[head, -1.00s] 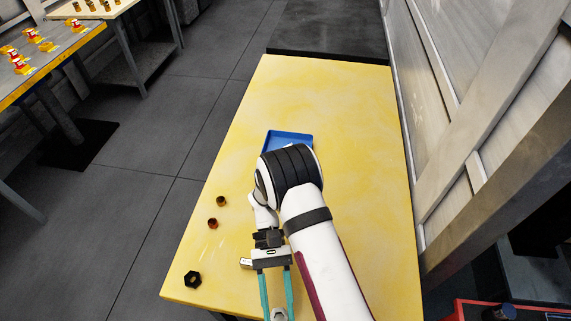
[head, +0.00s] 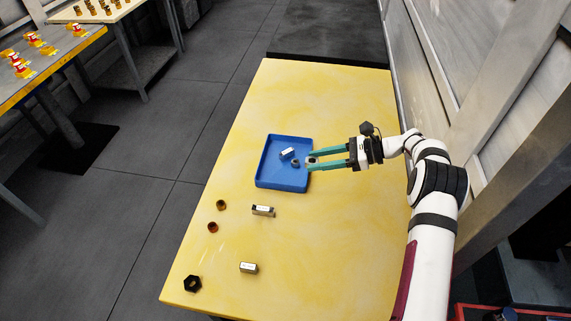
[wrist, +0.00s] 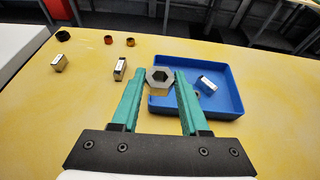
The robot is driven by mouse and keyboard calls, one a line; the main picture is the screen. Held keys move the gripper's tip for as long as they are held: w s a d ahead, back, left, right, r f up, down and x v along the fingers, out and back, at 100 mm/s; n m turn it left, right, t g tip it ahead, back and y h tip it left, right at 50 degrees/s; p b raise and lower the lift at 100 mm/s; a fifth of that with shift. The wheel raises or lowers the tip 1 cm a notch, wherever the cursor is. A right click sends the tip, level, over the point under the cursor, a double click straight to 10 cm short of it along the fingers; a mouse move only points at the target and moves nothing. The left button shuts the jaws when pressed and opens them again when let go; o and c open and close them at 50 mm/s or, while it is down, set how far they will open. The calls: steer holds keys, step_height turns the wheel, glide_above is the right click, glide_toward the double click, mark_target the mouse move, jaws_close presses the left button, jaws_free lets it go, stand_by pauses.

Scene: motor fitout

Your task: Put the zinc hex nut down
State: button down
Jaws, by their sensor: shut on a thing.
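The zinc hex nut (wrist: 160,76) is silver-grey with a dark hole and sits between my fingertips. In the head view it is a small grey shape (head: 313,160). My gripper (head: 311,160) is shut on it, reaching in from the right; its teal fingers also show in the wrist view (wrist: 160,80). The nut appears at the near edge of the blue tray (head: 262,183); its height over the rim is hard to tell. In the tray lie a silver block (head: 288,152) and a small dark grey ring-like part (head: 296,163).
On the yellow table (head: 330,240), a silver block (head: 263,210) and another block (head: 249,267) stand in front of the tray. Two brown nuts (head: 221,204) (head: 212,227) and a black hex nut (head: 192,283) lie along the left edge. The table behind the tray is clear.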

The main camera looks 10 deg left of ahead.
steer(key=shift+w+d+r, duration=0.1)
steer(key=shift+w+d, duration=0.05)
steer(key=shift+w, duration=0.25)
glide_above(281, 178)
steer(key=f, duration=0.6)
steer(key=shift+d+f, duration=0.2)
steer(key=shift+d, duration=0.05)
steer(key=shift+a+f, duration=0.15)
steer(key=shift+f, duration=0.95)
steer(key=shift+a+f, duration=0.15)
steer(key=shift+f, duration=0.9)
steer(key=shift+f, duration=0.1)
steer(key=c, duration=0.7)
jaws_free()
